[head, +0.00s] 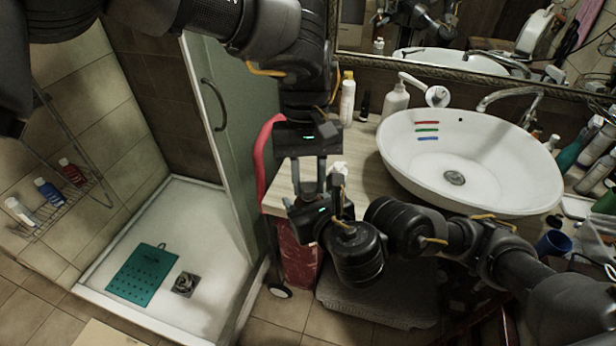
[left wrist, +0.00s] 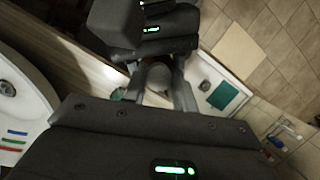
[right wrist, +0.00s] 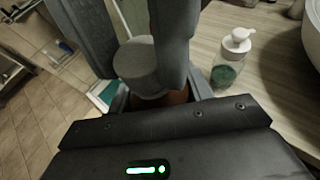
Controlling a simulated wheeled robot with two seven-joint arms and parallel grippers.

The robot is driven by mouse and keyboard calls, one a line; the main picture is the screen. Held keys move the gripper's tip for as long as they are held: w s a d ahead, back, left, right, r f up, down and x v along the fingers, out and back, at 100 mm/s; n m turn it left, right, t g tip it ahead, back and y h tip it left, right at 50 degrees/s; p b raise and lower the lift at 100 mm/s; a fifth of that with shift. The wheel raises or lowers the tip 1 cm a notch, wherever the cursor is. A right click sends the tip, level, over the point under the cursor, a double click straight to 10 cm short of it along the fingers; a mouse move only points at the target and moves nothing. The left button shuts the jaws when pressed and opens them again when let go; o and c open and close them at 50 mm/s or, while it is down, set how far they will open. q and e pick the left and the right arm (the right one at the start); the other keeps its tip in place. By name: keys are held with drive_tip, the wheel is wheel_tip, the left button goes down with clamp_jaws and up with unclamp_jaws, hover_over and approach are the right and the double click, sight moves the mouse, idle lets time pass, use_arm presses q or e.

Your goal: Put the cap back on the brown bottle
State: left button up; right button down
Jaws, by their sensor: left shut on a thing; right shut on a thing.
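The grey-white round cap (right wrist: 138,62) is between my left gripper's fingers in the right wrist view; it also shows in the left wrist view (left wrist: 158,76). My left gripper (head: 309,182) is shut on it, pointing down. A strip of the brown bottle (right wrist: 165,98) shows just under the cap, between my right gripper's fingers. My right gripper (head: 318,203) is shut on the bottle, directly below the left one. The rest of the bottle is hidden by the grippers. The cap looks lined up over the bottle, but I cannot tell whether it touches or is seated.
A soap dispenser (right wrist: 228,68) with green liquid stands on the wooden counter (right wrist: 262,75) close to my right gripper. The white basin (head: 480,195) is to the right. A red towel-like thing (head: 266,150) hangs at the counter's left edge. The shower tray (head: 190,225) lies lower left.

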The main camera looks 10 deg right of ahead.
use_arm(q)
drive_tip(key=shift+m+y, duration=0.3)
drive_tip(key=shift+m, duration=0.6)
drive_tip(key=shift+a, duration=0.1)
drive_tip(key=o, duration=0.9)
drive_tip(key=shift+o, duration=0.2)
drive_tip(key=shift+r, duration=2.3)
drive_tip(key=shift+c, duration=0.4)
